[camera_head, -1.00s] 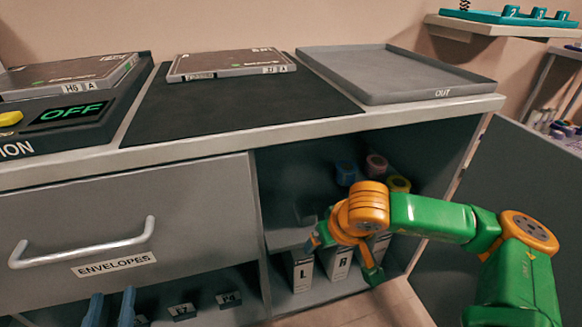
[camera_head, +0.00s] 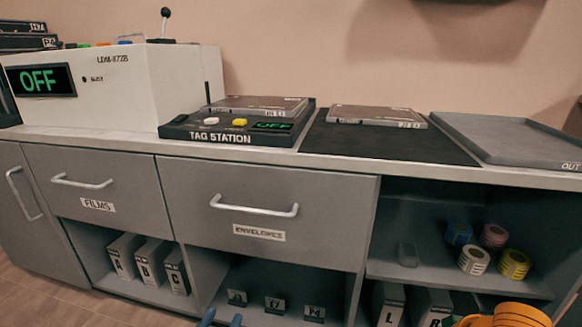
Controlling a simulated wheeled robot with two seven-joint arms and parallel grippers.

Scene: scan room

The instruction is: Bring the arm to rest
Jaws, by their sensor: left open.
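The rest of my left arm is below the picture. An orange joint of my right arm shows at the bottom right corner, in front of the lower shelf. My right gripper's fingers are out of the picture.
The counter carries a tag station (camera_head: 238,138), a dark mat (camera_head: 385,146) with a flat case (camera_head: 376,116), and an OUT tray (camera_head: 510,150). Below are the shut films drawer (camera_head: 130,170) and envelopes drawer (camera_head: 320,205). Tape rolls (camera_head: 514,264) stand on the open shelf.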

